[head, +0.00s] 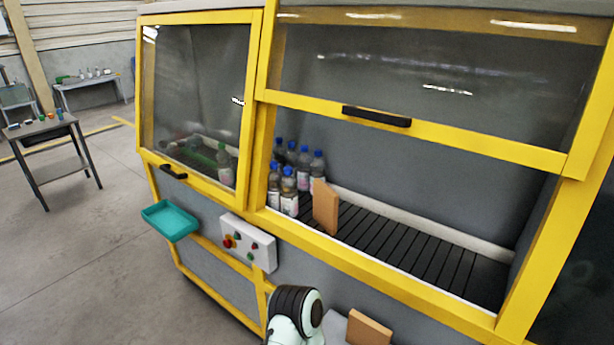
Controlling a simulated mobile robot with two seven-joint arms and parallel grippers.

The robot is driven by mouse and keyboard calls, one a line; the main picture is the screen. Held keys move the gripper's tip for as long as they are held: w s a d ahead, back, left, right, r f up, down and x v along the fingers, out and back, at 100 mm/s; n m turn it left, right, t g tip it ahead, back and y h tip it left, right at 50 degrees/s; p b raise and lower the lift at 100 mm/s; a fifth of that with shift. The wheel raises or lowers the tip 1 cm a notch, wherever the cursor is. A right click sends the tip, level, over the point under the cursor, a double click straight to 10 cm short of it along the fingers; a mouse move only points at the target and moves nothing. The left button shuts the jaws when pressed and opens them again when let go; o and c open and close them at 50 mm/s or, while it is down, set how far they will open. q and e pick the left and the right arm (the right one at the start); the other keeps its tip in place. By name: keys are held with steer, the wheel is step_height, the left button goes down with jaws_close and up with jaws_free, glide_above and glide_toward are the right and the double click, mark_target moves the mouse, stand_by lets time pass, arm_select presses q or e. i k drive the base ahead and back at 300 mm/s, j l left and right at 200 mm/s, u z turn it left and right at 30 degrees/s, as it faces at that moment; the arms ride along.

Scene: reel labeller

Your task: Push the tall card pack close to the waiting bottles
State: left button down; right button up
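The tall card pack (325,207), a plain brown upright box, stands on the dark slatted bed inside the open window of the yellow-framed machine. Several clear bottles with blue caps (290,192) stand together just left of it and further back. The pack is very near the front bottles; I cannot tell whether they touch. A white and black link of my arm shows at the bottom middle, outside the machine. Neither gripper is in view.
The slatted bed (420,255) right of the pack is clear. The raised window has a black handle (376,116). A control box (248,242) and teal tray (170,219) stick out in front. Another brown box (368,329) lies at the bottom edge.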

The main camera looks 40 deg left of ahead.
mark_target(325, 201)
steer(key=j+u, duration=0.1)
steer(key=j, duration=0.35)
steer(key=i+j+u, duration=0.1)
steer(key=j, duration=0.4)
steer(key=j+u, duration=0.1)
steer(key=j, duration=0.35)
steer(key=i+j+u, duration=0.1)
steer(key=j, duration=0.35)
steer(key=i+j+u, duration=0.1)
steer(key=j, duration=0.35)
steer(key=i+j+u, duration=0.1)
steer(key=j, duration=0.35)
steer(key=i+j+u, duration=0.1)
steer(key=j, duration=0.35)
steer(key=i, duration=0.05)
